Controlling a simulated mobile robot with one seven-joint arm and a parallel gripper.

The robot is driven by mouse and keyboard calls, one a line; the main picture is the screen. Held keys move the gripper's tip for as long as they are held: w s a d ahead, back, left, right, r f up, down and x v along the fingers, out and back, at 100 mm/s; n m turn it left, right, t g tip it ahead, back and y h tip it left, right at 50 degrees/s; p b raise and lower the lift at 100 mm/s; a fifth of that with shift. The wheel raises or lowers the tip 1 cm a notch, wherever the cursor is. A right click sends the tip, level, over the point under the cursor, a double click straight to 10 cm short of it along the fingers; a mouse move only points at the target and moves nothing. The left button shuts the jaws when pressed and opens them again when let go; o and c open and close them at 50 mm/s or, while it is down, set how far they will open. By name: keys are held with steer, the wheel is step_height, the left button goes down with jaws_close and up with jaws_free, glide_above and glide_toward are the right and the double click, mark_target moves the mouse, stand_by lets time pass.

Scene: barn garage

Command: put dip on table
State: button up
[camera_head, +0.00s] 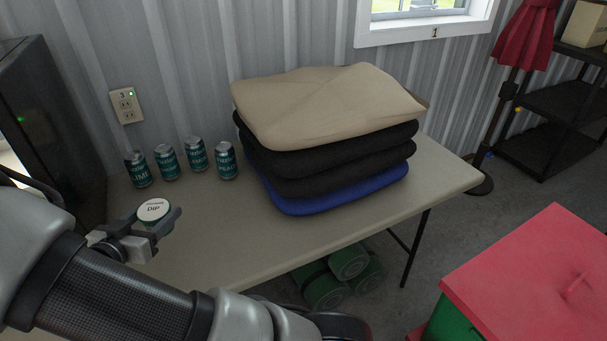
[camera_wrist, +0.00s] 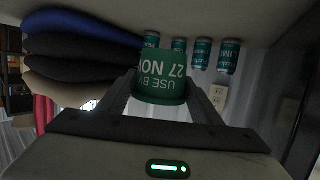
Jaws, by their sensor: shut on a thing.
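The dip (camera_head: 154,211) is a small tub with a white lid marked DIP. In the wrist view its green side (camera_wrist: 162,87) shows the words USE BY 27 NOV, upside down in the picture. My gripper (camera_head: 150,222) is shut on the dip, with one finger on each side of it. The table (camera_head: 262,248) is a long light-topped folding table. The dip and gripper are over its left part in the head view. I cannot tell whether the tub's base touches the tabletop.
Several teal cans (camera_head: 167,162) stand in a row at the table's back left. A stack of cushions (camera_head: 325,110) fills the middle and right. A dark appliance (camera_head: 45,125) stands at the left end. The tabletop before the cans is clear. A red-lidded box (camera_head: 530,285) is at lower right.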

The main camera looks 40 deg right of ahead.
steer(key=shift+s+f+m+g+h, duration=0.3)
steer(key=shift+s+f, duration=0.15)
steer(key=shift+s, duration=0.25)
step_height(320, 180, down, 10)
steer(key=b, duration=0.3)
steer(key=shift+f, duration=0.15)
steer(key=o, duration=1.2)
